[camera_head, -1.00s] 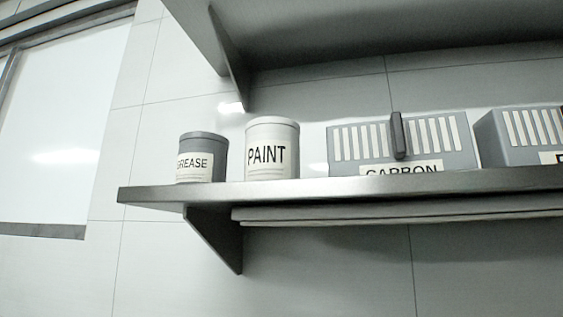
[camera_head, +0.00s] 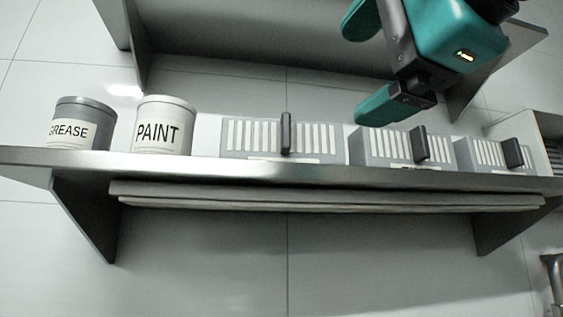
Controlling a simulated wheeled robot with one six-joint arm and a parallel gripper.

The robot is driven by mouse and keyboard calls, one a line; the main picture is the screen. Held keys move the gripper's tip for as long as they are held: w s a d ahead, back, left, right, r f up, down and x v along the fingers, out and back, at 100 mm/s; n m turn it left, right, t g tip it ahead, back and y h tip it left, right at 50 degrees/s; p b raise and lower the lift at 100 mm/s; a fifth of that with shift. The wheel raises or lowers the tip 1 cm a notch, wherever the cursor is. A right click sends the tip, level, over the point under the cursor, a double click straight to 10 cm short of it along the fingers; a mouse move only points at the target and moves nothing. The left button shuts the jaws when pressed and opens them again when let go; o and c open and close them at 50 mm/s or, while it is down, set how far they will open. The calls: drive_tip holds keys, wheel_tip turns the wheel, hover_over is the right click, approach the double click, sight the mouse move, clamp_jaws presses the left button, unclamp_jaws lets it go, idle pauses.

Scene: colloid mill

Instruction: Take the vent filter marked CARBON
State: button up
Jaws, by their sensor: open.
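The vent filter (camera_head: 256,137) just right of the paint can is a grey box with white slats and a dark upright handle. Its label is almost wholly hidden by the shelf's front edge; a second ago it read CARBON. Two similar filters stand to its right, a middle one (camera_head: 380,148) and a right one (camera_head: 487,154), their labels not readable. My gripper (camera_head: 356,72) has teal fingers, is open and empty, and is up at the right, apart from the filters. In the picture it lies above the gap between the CARBON filter and the middle filter.
A grease can (camera_head: 82,124) and a paint can (camera_head: 164,126) stand on the metal shelf (camera_head: 200,167), left of the filters. An upper shelf (camera_head: 240,45) overhangs them. Flat boards (camera_head: 330,200) lie beneath the shelf between its brackets.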

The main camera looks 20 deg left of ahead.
drive_tip(key=r, duration=0.1)
drive_tip(key=p, duration=1)
approach(293, 130)
drive_tip(key=a, duration=0.1)
drive_tip(key=a+f, duration=0.1)
drive_tip(key=a, duration=0.1)
drive_tip(key=shift+w+f, duration=0.1)
drive_tip(key=shift+f, duration=0.1)
drive_tip(key=p+x, duration=0.4)
drive_tip(key=shift+w+r, duration=0.1)
drive_tip(key=shift+w, duration=0.25)
drive_tip(key=shift+w+a, duration=0.2)
drive_tip(key=shift+c, duration=0.4)
drive_tip(key=c, duration=1)
